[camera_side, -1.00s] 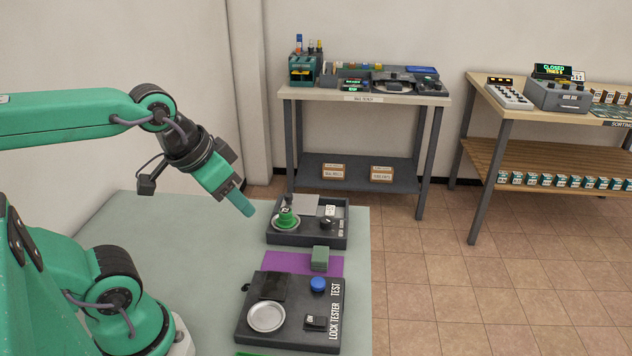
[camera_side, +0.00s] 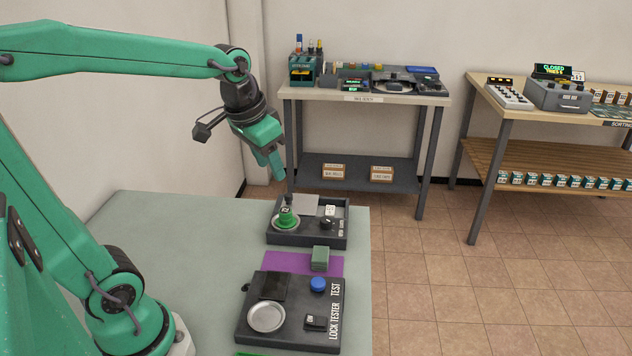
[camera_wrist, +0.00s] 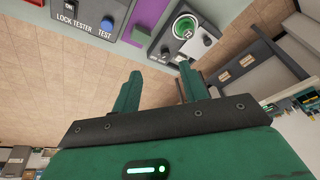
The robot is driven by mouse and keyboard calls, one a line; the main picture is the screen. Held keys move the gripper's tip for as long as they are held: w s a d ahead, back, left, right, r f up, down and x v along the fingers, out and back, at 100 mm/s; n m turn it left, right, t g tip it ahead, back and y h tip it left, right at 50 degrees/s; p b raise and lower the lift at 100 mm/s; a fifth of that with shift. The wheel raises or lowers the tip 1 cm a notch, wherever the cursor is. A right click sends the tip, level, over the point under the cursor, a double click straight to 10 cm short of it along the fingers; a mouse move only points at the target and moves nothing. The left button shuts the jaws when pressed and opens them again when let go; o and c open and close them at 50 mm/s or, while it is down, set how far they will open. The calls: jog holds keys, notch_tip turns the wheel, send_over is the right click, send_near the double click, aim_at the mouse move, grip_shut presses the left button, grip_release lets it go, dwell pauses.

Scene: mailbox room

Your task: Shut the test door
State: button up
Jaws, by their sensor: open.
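The lock tester (camera_side: 284,332) is a dark box on the table, labelled LOCK TESTER and TEST. It carries a black panel (camera_side: 273,286), a round metal dish (camera_side: 266,317), a blue button (camera_side: 318,284) and a small switch (camera_side: 315,321). No part is plainly marked as the test door; I cannot tell whether the black panel is it. My gripper (camera_side: 277,174) is open and empty, high above the far dark tray (camera_side: 340,236) and apart from everything. Its two green fingers (camera_wrist: 160,75) show spread in the wrist view, with the lock tester (camera_wrist: 75,32) at top left.
The far tray holds a green knob-like piece (camera_side: 287,219) on a round plate and a grey plate (camera_side: 304,206). A green block (camera_side: 320,258) sits on a purple mat (camera_side: 285,263) between the boxes. Loaded benches stand behind. The table's left side is clear.

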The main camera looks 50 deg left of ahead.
jog(key=w+a+f+g, duration=0.2)
jog(key=w+a+f, duration=0.2)
jog(key=w+a, duration=0.35)
jog(key=g, duration=0.2)
send_over(289, 194)
jog(key=shift+h, duration=0.3)
notch_tip(289, 194, down, 8)
jog(key=shift+s+d, duration=0.15)
jog(key=shift+a+f, duration=0.2)
jog(key=shift+f, duration=3.9)
grip_shut()
